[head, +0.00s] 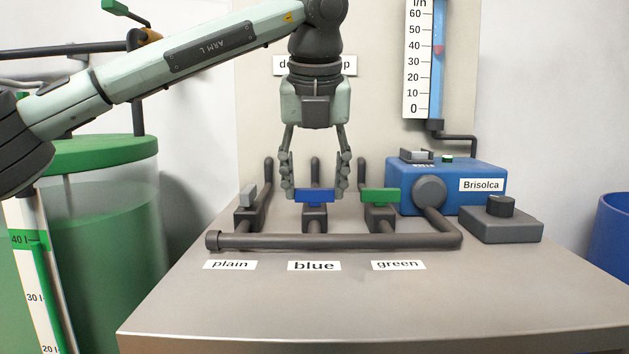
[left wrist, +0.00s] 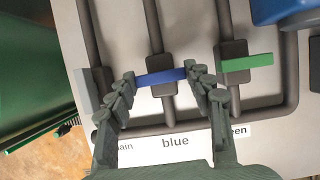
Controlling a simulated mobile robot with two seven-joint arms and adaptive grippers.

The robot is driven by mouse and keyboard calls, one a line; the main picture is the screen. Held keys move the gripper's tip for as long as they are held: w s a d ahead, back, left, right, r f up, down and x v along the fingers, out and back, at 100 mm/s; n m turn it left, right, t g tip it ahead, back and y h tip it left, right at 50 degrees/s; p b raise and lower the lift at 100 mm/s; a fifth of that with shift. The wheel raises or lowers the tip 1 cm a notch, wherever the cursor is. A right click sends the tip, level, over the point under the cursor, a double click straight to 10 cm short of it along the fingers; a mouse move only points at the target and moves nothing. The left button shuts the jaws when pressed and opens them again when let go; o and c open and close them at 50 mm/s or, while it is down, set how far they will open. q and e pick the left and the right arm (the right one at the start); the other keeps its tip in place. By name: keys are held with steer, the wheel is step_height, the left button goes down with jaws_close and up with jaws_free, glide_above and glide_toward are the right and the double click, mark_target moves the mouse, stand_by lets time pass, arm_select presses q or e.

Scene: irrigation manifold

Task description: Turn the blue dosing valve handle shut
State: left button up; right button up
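The blue valve handle (head: 315,195) is a flat bar on a dark valve body (head: 315,217), behind the "blue" label (head: 314,266). It lies crosswise to its pipe. In the left wrist view the blue handle (left wrist: 161,77) runs between my two fingers. My left gripper (head: 316,190) points down over this valve, its fingers spread, one at each end of the bar. It also shows in the left wrist view (left wrist: 160,72). I cannot tell whether the fingertips touch the bar. My right gripper is in neither view.
The green handle (head: 380,195) stands close right, crosswise; the grey plain handle (head: 248,195) stands left, along its pipe. A front pipe (head: 340,241) joins the valves. A blue pump (head: 470,180) stands right, a green tank (head: 110,230) left. The front tabletop (head: 350,305) is clear.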

arm_select(q)
steer(key=o, duration=0.5)
steer(key=shift+c, duration=0.2)
steer(key=shift+r, duration=0.15)
steer(key=v, duration=1.2)
steer(key=shift+s+f, duration=0.1)
steer(key=shift+f, duration=0.1)
